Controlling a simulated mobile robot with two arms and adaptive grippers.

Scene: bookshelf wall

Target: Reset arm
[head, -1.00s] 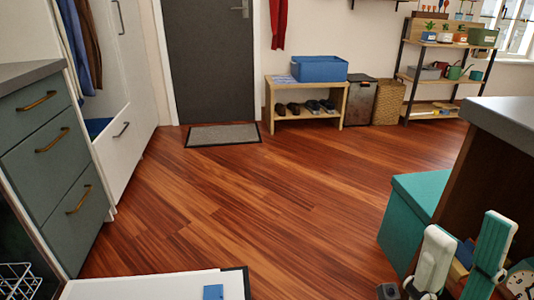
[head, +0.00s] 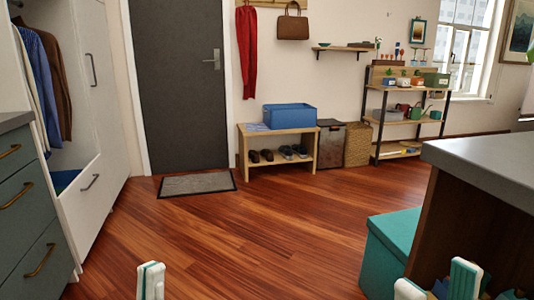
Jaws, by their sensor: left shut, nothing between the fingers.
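My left gripper (head: 151,281) shows at the bottom left of the head view as white fingertips with teal edges. It is shut and empty, with the wooden floor behind it. My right gripper (head: 438,284) shows at the bottom right.
A grey counter (head: 490,163) stands close on the right, with a teal box (head: 395,243) beside it. Green-grey drawers (head: 22,205) are on the left. The wooden floor (head: 240,240) between is clear, back to a doormat (head: 196,184) and a shoe bench (head: 277,131).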

